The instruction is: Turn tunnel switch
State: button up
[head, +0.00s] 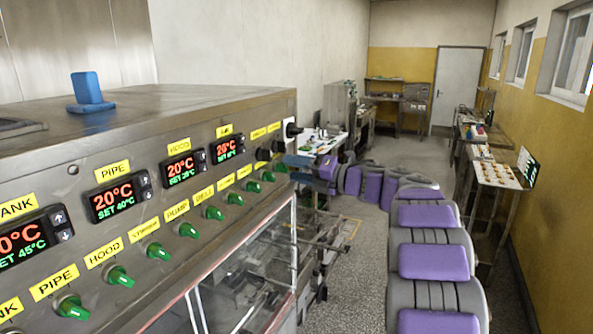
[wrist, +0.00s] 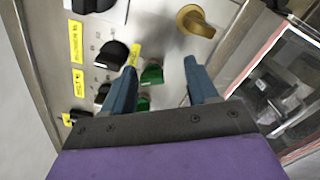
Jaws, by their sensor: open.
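A row of green switches (head: 213,212) runs along the steel control panel, each with a yellow label. The far labels are too small to read, so I cannot tell which one is marked tunnel. In the wrist view a green switch (wrist: 152,73) lies between the fingertips of my gripper (wrist: 160,72), nearer the left finger. The fingers are open and hold nothing; I cannot tell whether they touch the switch. In the head view my gripper (head: 296,160) is at the far end of the panel.
Black knobs (wrist: 111,54) and a yellow-brown knob (wrist: 195,20) are close around the gripper. A clear-sided cover (head: 255,265) lies below the panel. A blue object (head: 87,90) stands on the machine top.

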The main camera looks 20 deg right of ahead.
aim_at(278, 169)
jog(key=shift+s+a, duration=0.1)
jog(key=shift+a, duration=0.4)
jog(key=shift+c, duration=1)
jog(key=shift+a+r, duration=0.1)
jog(key=shift+a, duration=1.05)
jog(key=c, duration=0.3)
jog(key=shift+a, duration=0.1)
jog(key=shift+c, duration=0.7)
jog(key=shift+d+r, duration=0.1)
jog(key=shift+d, duration=0.45)
jog(key=c, duration=0.4)
jog(key=shift+a, duration=0.1)
